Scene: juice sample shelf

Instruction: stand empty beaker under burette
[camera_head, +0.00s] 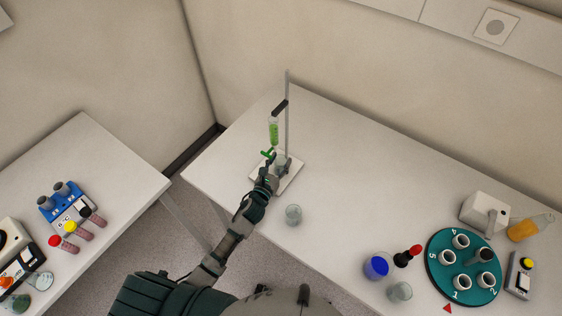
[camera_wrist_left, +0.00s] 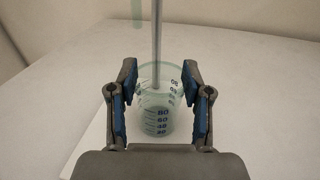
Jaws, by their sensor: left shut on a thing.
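The burette (camera_head: 273,133), filled with green liquid and with a green tap, is clamped to a thin upright rod on a white stand base (camera_head: 292,180). My left gripper (camera_head: 275,168) is at the stand, just below the burette tap. In the left wrist view its fingers (camera_wrist_left: 160,95) are shut on a clear graduated beaker (camera_wrist_left: 157,122), one on each side. The beaker looks empty and upright, over the white base and in front of the rod. Whether it touches the base I cannot tell. In the head view the gripper partly hides it. My right gripper is not in view.
Another clear beaker (camera_head: 293,215) stands near the table's front edge. To the right are a blue-liquid flask (camera_head: 376,267), a clear beaker (camera_head: 400,292), a teal numbered carousel (camera_head: 441,270) and an orange bottle (camera_head: 530,227). A side table (camera_head: 110,160) holds colored-cap tubes. The table's middle is clear.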

